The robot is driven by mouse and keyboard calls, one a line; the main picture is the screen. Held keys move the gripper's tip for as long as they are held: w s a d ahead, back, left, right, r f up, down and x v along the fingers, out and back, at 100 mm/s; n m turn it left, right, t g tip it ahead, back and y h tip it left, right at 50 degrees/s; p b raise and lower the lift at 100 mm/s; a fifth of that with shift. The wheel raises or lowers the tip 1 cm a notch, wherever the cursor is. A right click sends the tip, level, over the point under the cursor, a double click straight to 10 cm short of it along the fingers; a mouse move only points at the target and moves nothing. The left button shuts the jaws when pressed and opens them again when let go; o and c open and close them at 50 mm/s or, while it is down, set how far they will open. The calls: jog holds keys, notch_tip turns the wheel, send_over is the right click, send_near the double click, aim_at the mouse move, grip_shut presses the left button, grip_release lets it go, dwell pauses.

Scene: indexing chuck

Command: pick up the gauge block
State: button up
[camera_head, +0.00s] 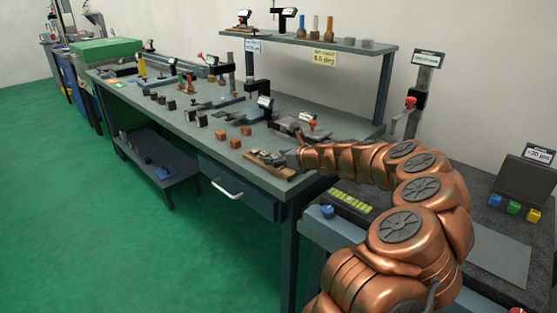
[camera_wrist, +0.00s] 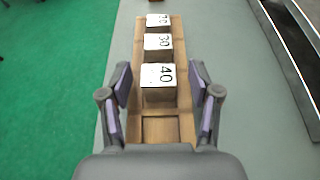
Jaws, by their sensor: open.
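In the wrist view, gauge blocks stand in a row in a wooden tray (camera_wrist: 178,24). The nearest block, marked 40 (camera_wrist: 158,84), lies between the tips of my gripper (camera_wrist: 159,85). Behind it are a block marked 30 (camera_wrist: 158,46) and one more block (camera_wrist: 158,21) whose mark is hard to read. An empty square pocket (camera_wrist: 160,130) shows in the tray nearest me. My gripper is open, with a gap on each side of the 40 block. In the head view, the tray (camera_head: 270,165) is at the bench's near corner, and my arm partly hides it.
The grey bench (camera_head: 185,125) holds several small dark blocks, brown cubes and fixtures beyond the tray. A raised shelf (camera_head: 310,42) stands at the back. In the wrist view, a dark rail-like edge (camera_wrist: 288,50) runs right of the tray; green floor (camera_wrist: 60,70) is at left.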

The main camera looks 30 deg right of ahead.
jog(key=shift+w+a+f, duration=0.1)
jog(key=shift+w+f, duration=0.05)
jog(key=shift+w, duration=0.2)
grip_shut()
dwell(0.4)
